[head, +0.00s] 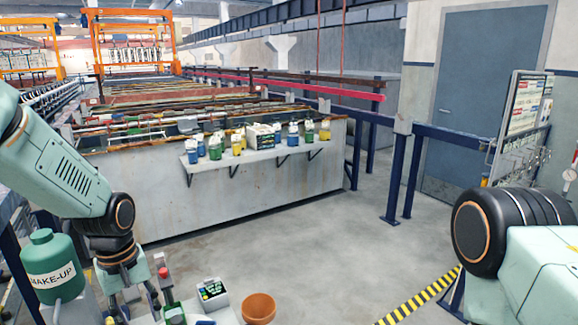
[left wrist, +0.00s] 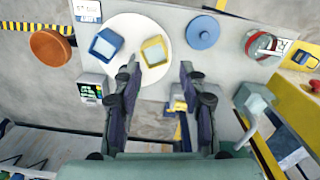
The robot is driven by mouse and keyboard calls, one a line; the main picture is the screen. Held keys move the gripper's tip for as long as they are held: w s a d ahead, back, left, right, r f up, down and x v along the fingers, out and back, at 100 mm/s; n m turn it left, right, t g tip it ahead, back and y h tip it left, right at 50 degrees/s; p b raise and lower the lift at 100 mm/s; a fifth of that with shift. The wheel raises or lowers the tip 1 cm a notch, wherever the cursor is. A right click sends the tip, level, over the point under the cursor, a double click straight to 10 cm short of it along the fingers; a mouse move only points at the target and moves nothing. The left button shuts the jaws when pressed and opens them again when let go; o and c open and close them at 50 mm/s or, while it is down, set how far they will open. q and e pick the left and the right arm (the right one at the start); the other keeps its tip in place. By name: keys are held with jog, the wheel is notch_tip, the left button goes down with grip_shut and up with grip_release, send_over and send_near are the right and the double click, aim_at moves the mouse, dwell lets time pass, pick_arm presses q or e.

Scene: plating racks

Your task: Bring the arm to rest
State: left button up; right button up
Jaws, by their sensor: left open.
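My left arm comes in from the left in the head view and bends down at the wrist. My left gripper (head: 133,306) points down over a small pale bench at the bottom left. In the left wrist view the gripper (left wrist: 158,72) has its two dark fingers apart, with nothing between them. Beyond the fingertips are a white round disc (left wrist: 132,25), an open blue square container (left wrist: 106,43) and a yellow one (left wrist: 154,50). My right arm shows only as a link at the right edge of the head view; its gripper is out of view.
A green MAKE-UP jug (head: 52,268) stands close beside my left arm. A shelf of bottles (head: 258,152) hangs on the tank wall. The floor between is clear.

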pick_arm(q)
jog(key=s+d+f+m, duration=0.25)
jog(key=s+f, duration=0.45)
jog(key=f, duration=0.4)
jog(key=s+d+f+m, duration=0.15)
jog(key=s+f, duration=0.35)
jog(key=s, duration=0.6)
jog(key=s+d+f+m, duration=0.1)
jog(key=s+f+m, duration=0.3)
jog(key=s, duration=0.8)
notch_tip(320, 180, down, 21)
jog(key=b, duration=2)
jog(key=shift+s+d+f+b, duration=0.2)
jog(key=shift+s+d+b, duration=0.05)
jog(key=shift+b, duration=0.1)
jog(key=shift+r, duration=0.1)
